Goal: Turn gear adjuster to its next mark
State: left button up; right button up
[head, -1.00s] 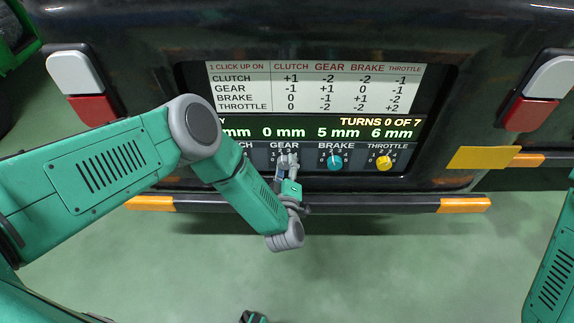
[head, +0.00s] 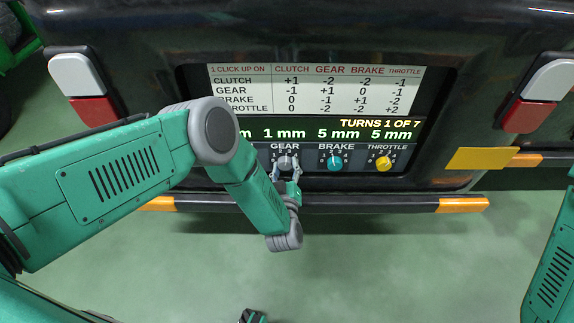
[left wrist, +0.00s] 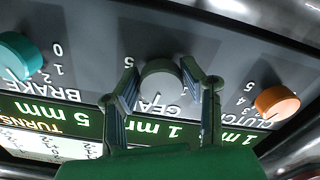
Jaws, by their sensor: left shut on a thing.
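The grey gear adjuster (head: 286,162) is a round knob on the dark panel below the display, under the label GEAR. My left gripper (head: 287,172) has its fingers on either side of this knob and is shut on it. The left wrist view shows the grey knob (left wrist: 161,86) between the two fingers, upside down. The mark its pointer is at is unclear. The display (head: 330,130) reads 1 mm over GEAR, 5 mm over BRAKE, 5 mm over THROTTLE, and TURNS 1 OF 7. My left arm covers much of the clutch reading.
The teal brake knob (head: 335,161) and yellow throttle knob (head: 383,163) sit right of the gear knob. The orange clutch knob (left wrist: 277,103) shows in the left wrist view. A white table of click effects (head: 340,88) is above the display. A dark bumper (head: 370,204) runs below.

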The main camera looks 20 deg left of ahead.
pick_arm(q)
jog(key=m, duration=0.4)
jog(key=shift+w+a+r+m, duration=0.15)
jog(key=shift+a+r+m, duration=0.05)
jog(key=shift+a+m, duration=0.1)
jog(key=m, duration=0.5)
jog(key=shift+r, duration=0.1)
jog(key=shift+d+m, duration=0.1)
jog(key=shift+m, duration=0.2)
jog(key=shift+w, duration=0.1)
jog(key=o, duration=1.1)
jog(key=shift+o, duration=0.2)
jog(key=shift+d, duration=0.1)
jog(key=shift+s, duration=0.2)
jog(key=shift+s+d+f, duration=0.1)
jog(key=shift+s+f, duration=0.1)
jog(key=shift+s, duration=0.05)
jog(key=v, duration=1.1)
